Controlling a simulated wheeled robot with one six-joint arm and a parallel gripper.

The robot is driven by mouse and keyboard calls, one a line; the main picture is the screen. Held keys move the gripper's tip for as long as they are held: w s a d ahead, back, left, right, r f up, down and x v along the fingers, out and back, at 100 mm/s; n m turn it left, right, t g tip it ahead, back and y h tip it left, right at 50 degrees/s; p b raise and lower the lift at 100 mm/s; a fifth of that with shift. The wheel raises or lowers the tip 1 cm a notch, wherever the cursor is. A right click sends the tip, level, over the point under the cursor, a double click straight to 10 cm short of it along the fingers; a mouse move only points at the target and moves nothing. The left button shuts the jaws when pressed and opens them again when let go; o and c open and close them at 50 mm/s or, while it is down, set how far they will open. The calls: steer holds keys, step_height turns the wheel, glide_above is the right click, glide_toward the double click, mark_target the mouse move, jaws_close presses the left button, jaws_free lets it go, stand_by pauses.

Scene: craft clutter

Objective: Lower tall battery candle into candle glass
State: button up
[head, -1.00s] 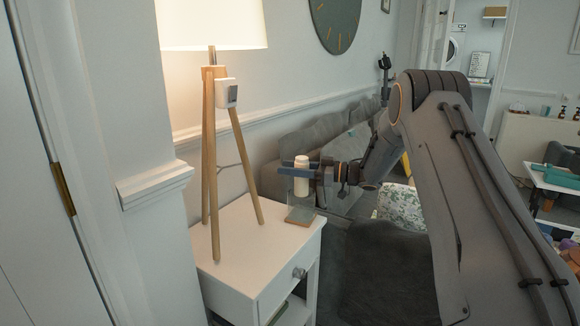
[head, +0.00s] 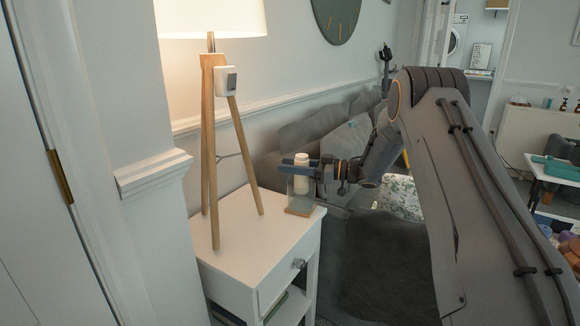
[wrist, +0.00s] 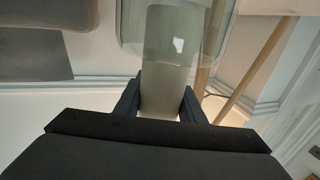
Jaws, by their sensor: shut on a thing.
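The tall battery candle (head: 302,185) is a cream cylinder, held upright by my gripper (head: 302,168) near its top. The clear candle glass (head: 291,201) stands on the corner of the white side table, on a small wooden coaster (head: 299,211). The candle's lower part shows through the glass wall in the head view. In the wrist view, the candle (wrist: 165,75) lies between my two fingers (wrist: 160,104), and the glass rim (wrist: 128,38) surrounds its far part. The candle's bottom end is hard to make out.
The white side table (head: 240,245) also carries a lamp with wooden tripod legs (head: 208,150), close to the left of the glass. A grey sofa (head: 290,140) stands behind. The front of the tabletop is clear.

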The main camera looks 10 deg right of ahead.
mark_target(290, 181)
steer(key=shift+f+b, duration=0.85)
steer(key=shift+f, duration=1.35)
stand_by(1.2)
steer(key=o, duration=1.2)
